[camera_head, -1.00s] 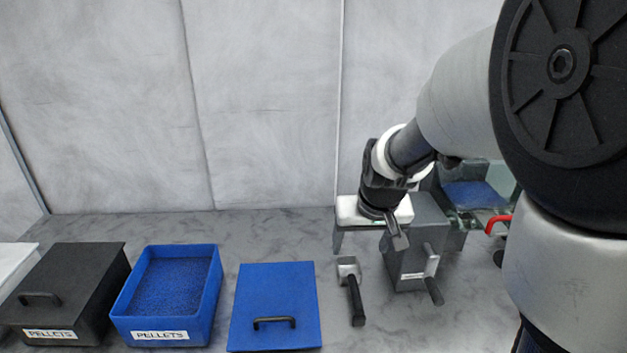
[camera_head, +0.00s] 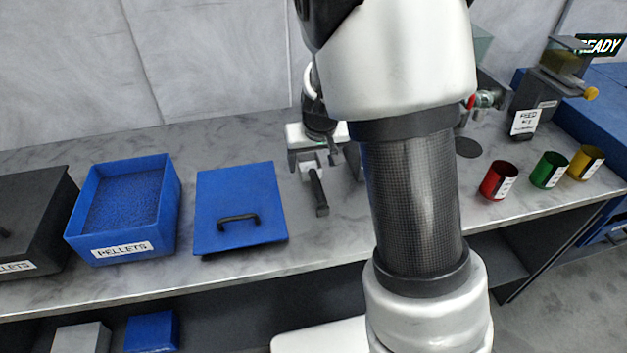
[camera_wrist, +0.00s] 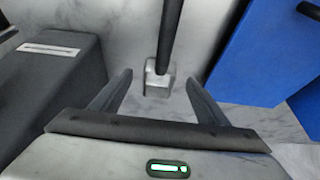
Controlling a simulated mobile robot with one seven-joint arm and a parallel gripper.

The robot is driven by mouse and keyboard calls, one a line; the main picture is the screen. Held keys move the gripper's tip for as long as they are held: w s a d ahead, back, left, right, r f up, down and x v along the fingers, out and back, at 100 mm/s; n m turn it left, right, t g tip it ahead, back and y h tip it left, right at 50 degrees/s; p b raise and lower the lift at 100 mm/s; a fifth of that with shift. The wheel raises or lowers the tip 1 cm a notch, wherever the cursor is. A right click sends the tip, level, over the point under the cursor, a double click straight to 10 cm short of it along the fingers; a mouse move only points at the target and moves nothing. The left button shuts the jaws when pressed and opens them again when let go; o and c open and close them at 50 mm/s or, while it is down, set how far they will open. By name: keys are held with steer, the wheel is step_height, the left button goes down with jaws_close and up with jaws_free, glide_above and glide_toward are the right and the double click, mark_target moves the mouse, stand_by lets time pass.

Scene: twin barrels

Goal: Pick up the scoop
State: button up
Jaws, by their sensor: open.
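The scoop lies on the grey bench, with a squarish metal head and a straight black handle (camera_head: 319,192). In the wrist view the scoop head (camera_wrist: 158,82) sits between and slightly beyond my fingertips, and the handle runs up out of the picture. My gripper (camera_wrist: 159,78) is open and empty, with one finger on each side of the scoop head in the picture. I cannot tell how far above the bench it is. In the head view my arm covers much of the middle, and my gripper shows only in part beside the scoop.
A blue lid (camera_head: 238,190) lies left of the scoop, beside a blue pellet bin (camera_head: 121,251) and a black bin (camera_head: 40,215). A grey box (camera_wrist: 60,90) stands close beside my gripper. Red (camera_head: 494,183), green (camera_head: 545,172) and yellow (camera_head: 583,164) cups stand at right.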

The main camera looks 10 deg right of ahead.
mark_target(317, 181)
steer(key=b+x, duration=0.1)
steer(key=x, duration=0.3)
steer(key=shift+f, duration=0.15)
steer(key=c, duration=1.3)
step_height(317, 181, up, 9)
steer(key=p, duration=0.3)
steer(key=s+p, duration=0.2)
steer(key=p, duration=0.1)
steer(key=shift+s+d+r, duration=0.15)
steer(key=shift+d+r, duration=0.05)
steer(key=shift+r, duration=0.15)
steer(key=s+p, duration=0.1)
steer(key=s+f+p, duration=0.1)
steer(key=s, duration=0.1)
steer(key=shift+s+a+f, duration=0.15)
steer(key=shift+s, duration=0.1)
steer(key=shift+s+f, duration=0.1)
steer(key=shift+f, duration=0.2)
step_height(317, 181, down, 7)
steer(key=b, duration=0.5)
steer(key=shift+r, duration=0.2)
steer(key=shift+f+b, duration=0.65)
steer(key=shift+b, duration=0.05)
